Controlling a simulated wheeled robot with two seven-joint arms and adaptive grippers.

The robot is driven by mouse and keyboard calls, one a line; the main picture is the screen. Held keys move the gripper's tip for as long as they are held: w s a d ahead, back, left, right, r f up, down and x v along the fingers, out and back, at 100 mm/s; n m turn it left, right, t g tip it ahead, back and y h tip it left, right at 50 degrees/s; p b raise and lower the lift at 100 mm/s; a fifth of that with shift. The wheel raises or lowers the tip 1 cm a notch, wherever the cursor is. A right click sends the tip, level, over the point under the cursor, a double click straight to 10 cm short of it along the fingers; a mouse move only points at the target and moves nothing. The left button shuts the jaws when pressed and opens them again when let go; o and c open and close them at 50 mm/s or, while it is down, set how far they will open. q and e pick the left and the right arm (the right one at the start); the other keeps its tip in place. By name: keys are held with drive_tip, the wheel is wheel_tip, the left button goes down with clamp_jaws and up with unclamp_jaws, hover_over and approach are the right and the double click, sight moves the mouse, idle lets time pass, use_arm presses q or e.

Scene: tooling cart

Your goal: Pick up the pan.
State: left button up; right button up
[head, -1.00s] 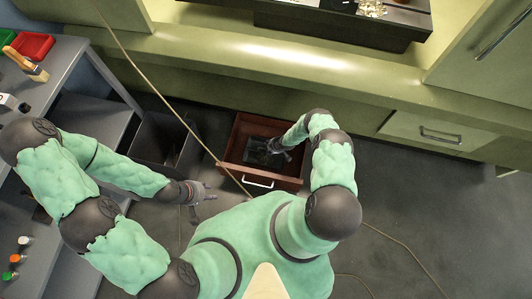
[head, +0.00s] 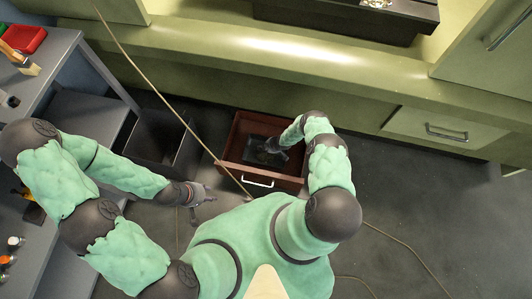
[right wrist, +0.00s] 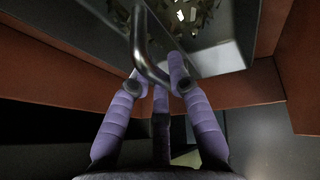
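The pan (head: 255,149) is a dark, shallow piece inside the open reddish-brown drawer (head: 234,132). In the right wrist view, the pan (right wrist: 222,58) is grey, with pale scraps in it and a bent metal handle (right wrist: 143,40). My right gripper (head: 272,147) reaches into the drawer at the pan. In the right wrist view its purple fingers (right wrist: 158,72) are close around the handle's near end; whether they grip it is unclear. My left gripper (head: 203,202) is open and empty, left of the drawer.
A dark open bin (head: 158,142) stands left of the drawer. A grey cart (head: 60,85) with a red tray (head: 24,38) is at the left. A green cabinet (head: 300,60) runs behind. A thin cord (head: 160,95) crosses the view. Floor at the right is mostly clear.

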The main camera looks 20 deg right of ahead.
clamp_jaws()
wheel_tip(320, 180, up, 9)
drive_tip(key=p, duration=0.6)
drive_tip(key=shift+f, duration=0.2)
drive_tip(key=shift+r+p, duration=0.65)
drive_tip(key=shift+r, duration=0.1)
drive_tip(key=shift+o, duration=0.4)
unclamp_jaws()
clamp_jaws()
